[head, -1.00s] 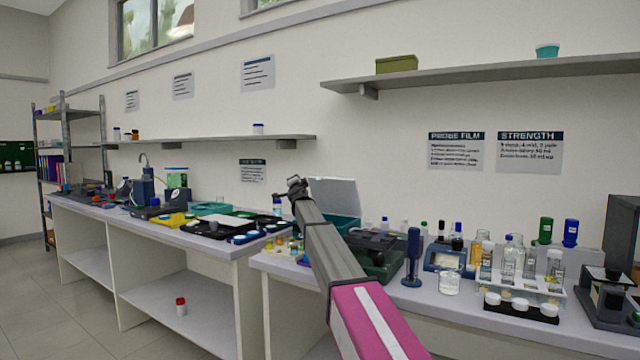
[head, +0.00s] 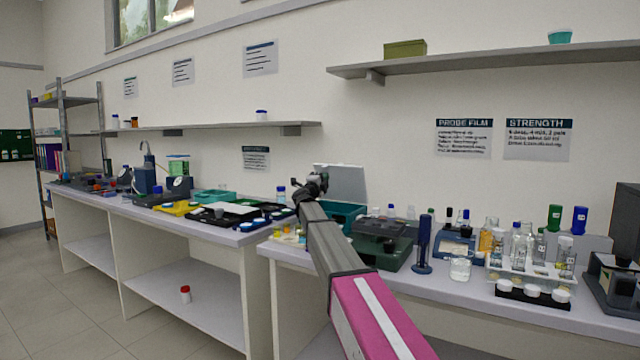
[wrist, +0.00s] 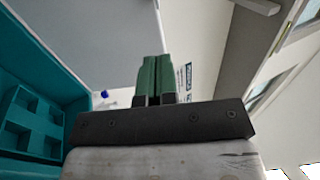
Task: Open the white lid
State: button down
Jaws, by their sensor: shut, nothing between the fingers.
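The pale grey-white lid (head: 341,181) stands raised at the back of a teal box (head: 347,213) on the near bench. In the wrist view the lid (wrist: 95,30) is a large pale panel at upper left. The box (wrist: 55,75) is open below it, showing teal compartments. My gripper (head: 318,181) is at the lid's left side in the head view. In the wrist view its green fingers (wrist: 153,78) are pressed together and hold nothing. I cannot tell whether they touch the lid. My arm hides part of the box in the head view.
Right of the box are a dark green device (head: 385,240), a blue upright tool (head: 423,243), a glass beaker (head: 460,266) and a rack of bottles (head: 530,265). A wall shelf (head: 480,72) hangs above. The left bench (head: 190,213) holds trays.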

aim_at(335, 165)
jog(key=x, duration=0.8)
jog(key=shift+w, duration=0.1)
jog(key=x, duration=0.3)
jog(key=shift+w+d+r, duration=0.1)
jog(key=shift+w+r, duration=0.05)
jog(key=shift+r, duration=0.05)
jog(key=shift+s, duration=0.2)
